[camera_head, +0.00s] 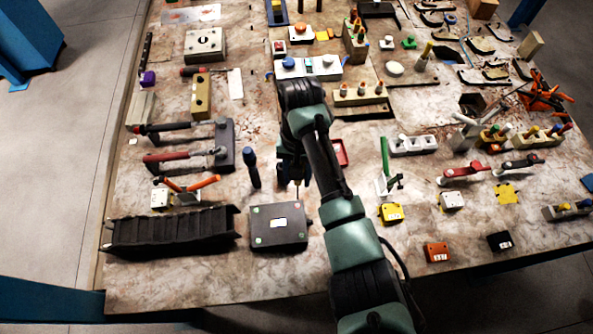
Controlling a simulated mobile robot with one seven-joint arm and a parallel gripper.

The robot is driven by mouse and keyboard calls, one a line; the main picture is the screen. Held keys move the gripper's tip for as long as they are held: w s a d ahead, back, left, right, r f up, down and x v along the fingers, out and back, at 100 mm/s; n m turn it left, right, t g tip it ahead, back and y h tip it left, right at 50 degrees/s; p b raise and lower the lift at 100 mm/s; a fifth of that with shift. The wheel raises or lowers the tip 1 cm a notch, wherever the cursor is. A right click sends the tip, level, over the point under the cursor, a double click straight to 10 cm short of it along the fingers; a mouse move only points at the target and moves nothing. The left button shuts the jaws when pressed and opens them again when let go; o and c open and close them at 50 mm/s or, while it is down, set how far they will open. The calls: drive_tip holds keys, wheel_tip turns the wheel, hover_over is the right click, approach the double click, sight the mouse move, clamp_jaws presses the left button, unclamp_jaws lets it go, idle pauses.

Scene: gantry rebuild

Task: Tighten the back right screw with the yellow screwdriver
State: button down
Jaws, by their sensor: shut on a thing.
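A dark grey box (263,241) with a pale label lies near the front of the table. Small light screw spots show near its corners, too small to tell how far in they sit. Its back right corner (302,207) lies just below my gripper in the picture. My gripper (295,178) is shut on a screwdriver, whose thin shaft (297,189) points down above the back of the box. Its handle is mostly hidden by my gripper and arm, so its colour is unclear. I cannot tell whether the tip touches a screw.
A blue-handled tool (252,168) stands just left of my gripper. A black ribbed tray (170,233) lies left of the box. A red tray (341,152) and a green-handled clamp (385,157) are to the right. The strip in front of the box is clear.

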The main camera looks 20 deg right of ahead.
drive_tip(key=n+p, duration=0.1)
drive_tip(key=n, duration=0.3)
drive_tip(key=shift+d+r+n+h, duration=0.1)
drive_tip(key=shift+n+h, duration=0.2)
drive_tip(key=n, duration=0.3)
drive_tip(key=shift+s+d+p, duration=0.1)
drive_tip(key=shift+p, duration=0.2)
drive_tip(key=shift+m+p, duration=0.3)
drive_tip(key=shift+p, duration=0.05)
